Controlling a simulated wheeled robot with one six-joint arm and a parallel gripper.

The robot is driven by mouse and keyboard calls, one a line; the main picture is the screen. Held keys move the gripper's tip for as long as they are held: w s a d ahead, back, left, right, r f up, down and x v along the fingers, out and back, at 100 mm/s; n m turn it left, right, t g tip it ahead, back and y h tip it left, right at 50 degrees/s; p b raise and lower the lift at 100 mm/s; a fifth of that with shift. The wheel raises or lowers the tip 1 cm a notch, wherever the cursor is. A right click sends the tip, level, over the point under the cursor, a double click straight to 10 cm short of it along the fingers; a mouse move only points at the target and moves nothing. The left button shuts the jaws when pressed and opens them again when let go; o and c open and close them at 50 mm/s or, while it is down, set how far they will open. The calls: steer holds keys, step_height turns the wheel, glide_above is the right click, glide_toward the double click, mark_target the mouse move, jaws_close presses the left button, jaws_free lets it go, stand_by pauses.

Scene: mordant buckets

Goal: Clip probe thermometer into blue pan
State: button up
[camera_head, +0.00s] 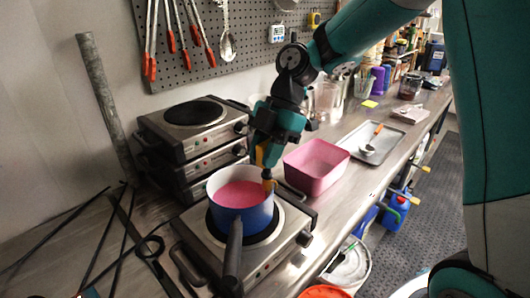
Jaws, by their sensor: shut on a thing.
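The blue pan (257,217) stands on the front hot plate, with pink liquid inside and its dark handle pointing toward me. My gripper (266,168) points down at the pan's right back rim. It is shut on a small orange-brown thing (267,184), which looks like the probe thermometer. This thing is at the rim; I cannot tell whether it touches or is clipped on. The gripper hides part of it, and its probe tip cannot be made out.
A pink tub (314,168) stands close to the right of the pan. Behind the pan is a stack of hot plates (190,130). A metal tray (387,146) with an orange-handled tool lies farther right. Black strips and tongs lie at left.

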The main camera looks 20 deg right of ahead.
steer(key=shift+f, duration=0.15)
steer(key=o, duration=1)
steer(key=p+v, duration=0.5)
steer(key=v, duration=1.2)
steer(key=shift+r+p, duration=0.25)
steer(key=shift+p, duration=0.15)
steer(key=shift+w, duration=0.1)
steer(key=s+a+m, duration=0.9)
steer(key=s+a, duration=0.3)
steer(key=s+f+m+t, duration=0.1)
steer(key=s+f+m, duration=0.2)
steer(key=s, duration=0.2)
steer(key=s+f+m+t+h, duration=0.1)
steer(key=s+f+m, duration=0.2)
steer(key=s, duration=0.3)
steer(key=shift+f+m+b, duration=0.3)
steer(key=shift+f+b, duration=0.05)
steer(key=shift+b, duration=0.1)
